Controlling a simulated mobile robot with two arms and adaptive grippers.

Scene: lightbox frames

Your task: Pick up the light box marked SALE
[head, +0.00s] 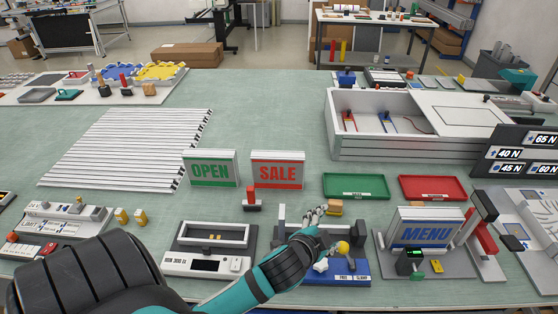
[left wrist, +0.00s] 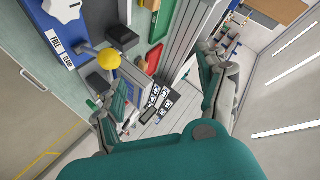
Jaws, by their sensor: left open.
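The light box marked SALE (head: 277,170) stands upright on the green table in the head view, with red letters on a white face. A similar box marked OPEN (head: 210,168) stands just left of it, in green. A third box marked MENU (head: 425,228) stands at the right in a grey fixture. My left gripper (head: 318,214) is in front and to the right of the SALE box, apart from it. In the left wrist view its fingers (left wrist: 160,68) are spread with nothing held between them. I cannot make out the SALE box there. My right gripper is not in view.
A small red-topped block (head: 251,200) stands in front of the SALE box. A blue clamp fixture with a yellow ball (head: 343,247) lies by my left arm. Green (head: 355,185) and red (head: 432,187) trays lie to the right. The table behind the SALE box is clear.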

